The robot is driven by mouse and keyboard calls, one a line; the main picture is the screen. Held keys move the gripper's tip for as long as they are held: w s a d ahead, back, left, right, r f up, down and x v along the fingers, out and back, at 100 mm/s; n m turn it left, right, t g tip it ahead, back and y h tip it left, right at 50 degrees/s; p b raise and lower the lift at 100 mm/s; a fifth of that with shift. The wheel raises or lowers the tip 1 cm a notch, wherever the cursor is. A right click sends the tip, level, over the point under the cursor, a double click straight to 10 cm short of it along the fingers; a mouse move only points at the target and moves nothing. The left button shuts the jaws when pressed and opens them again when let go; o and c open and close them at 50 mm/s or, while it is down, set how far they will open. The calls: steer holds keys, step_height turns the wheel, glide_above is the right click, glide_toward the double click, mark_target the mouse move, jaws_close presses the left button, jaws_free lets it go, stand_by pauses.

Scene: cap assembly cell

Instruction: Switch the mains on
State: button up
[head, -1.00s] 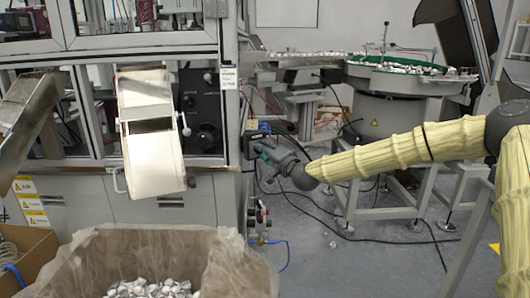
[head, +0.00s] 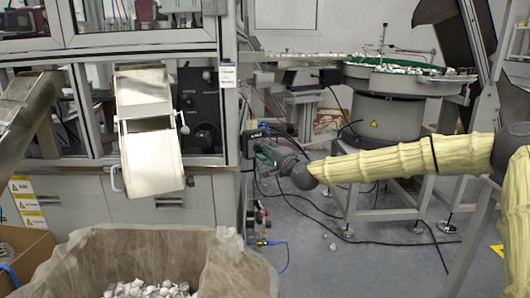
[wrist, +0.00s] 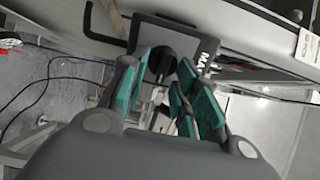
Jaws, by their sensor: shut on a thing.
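The mains switch is a dark plate (wrist: 140,33) with white lettering, only partly readable, on the side of the grey machine. Its dark knob (wrist: 162,62) sits between the green-padded fingers of my gripper (wrist: 166,72) in the wrist view. The fingers are closed on the knob, with their tips close to the plate. In the head view the switch box (head: 251,141) is on the machine's right corner post. My gripper (head: 268,151) reaches it from the right, and its fingers are mostly hidden behind my wrist there.
A bin lined with clear plastic (head: 225,262) holds small white caps at the front. A white chute (head: 151,160) hangs from the machine. A green-topped bowl feeder (head: 385,110) stands behind my arm. Cables and a blue hose (head: 287,255) lie on the floor.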

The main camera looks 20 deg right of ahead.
steer(key=o, duration=0.8)
steer(key=shift+f, duration=0.1)
steer(key=shift+o, duration=0.2)
steer(key=v, duration=1.2)
